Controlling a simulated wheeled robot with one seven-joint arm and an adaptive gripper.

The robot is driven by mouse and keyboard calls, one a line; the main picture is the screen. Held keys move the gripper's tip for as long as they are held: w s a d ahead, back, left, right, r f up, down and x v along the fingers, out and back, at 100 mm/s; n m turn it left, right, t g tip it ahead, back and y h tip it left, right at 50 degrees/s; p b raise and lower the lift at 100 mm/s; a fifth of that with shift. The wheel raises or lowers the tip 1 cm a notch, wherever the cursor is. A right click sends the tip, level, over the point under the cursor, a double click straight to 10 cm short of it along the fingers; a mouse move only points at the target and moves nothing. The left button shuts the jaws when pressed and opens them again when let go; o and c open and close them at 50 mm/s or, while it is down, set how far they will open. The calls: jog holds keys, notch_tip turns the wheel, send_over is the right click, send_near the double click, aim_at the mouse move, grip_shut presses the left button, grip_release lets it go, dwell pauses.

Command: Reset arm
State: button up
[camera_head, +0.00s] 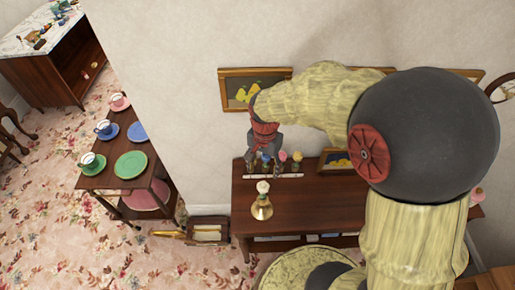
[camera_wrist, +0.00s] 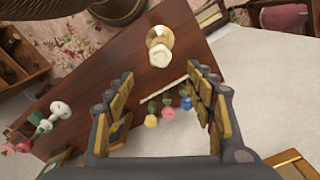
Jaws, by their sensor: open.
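My gripper (camera_head: 264,158) is open, with its fingers pointing down near the back edge of the dark wooden side table (camera_head: 310,212). Its fingers are also spread wide in the wrist view (camera_wrist: 160,78), with nothing held between them. A brass bell-like object with a pale top (camera_head: 262,207) stands on the table in front of the gripper. It also shows beyond the fingertips in the wrist view (camera_wrist: 159,45). Small blue, pink and yellow round-topped items (camera_wrist: 168,113) stand in a row by the wall, close to the gripper. My arm hides much of the table's right side.
Framed pictures (camera_head: 236,76) hang on the wall behind my arm. A small table with cups and plates (camera_head: 115,180) stands left. A marble-topped cabinet (camera_head: 22,42) is at the far left. A round patterned seat or table (camera_head: 285,270) is at the front. Patterned carpet lies open at lower left.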

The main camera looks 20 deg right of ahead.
jog(key=s+r+n+t+b, duration=0.2)
jog(key=s+r+n+b, duration=0.1)
jog(key=s+b, duration=0.4)
jog(key=s+r+n+t+b, duration=0.3)
jog(key=s+n+b, duration=0.3)
jog(key=s+b, duration=0.1)
jog(key=shift+n+t+b, duration=0.3)
jog(key=shift+b, duration=0.1)
jog(key=shift+c, duration=1.1)
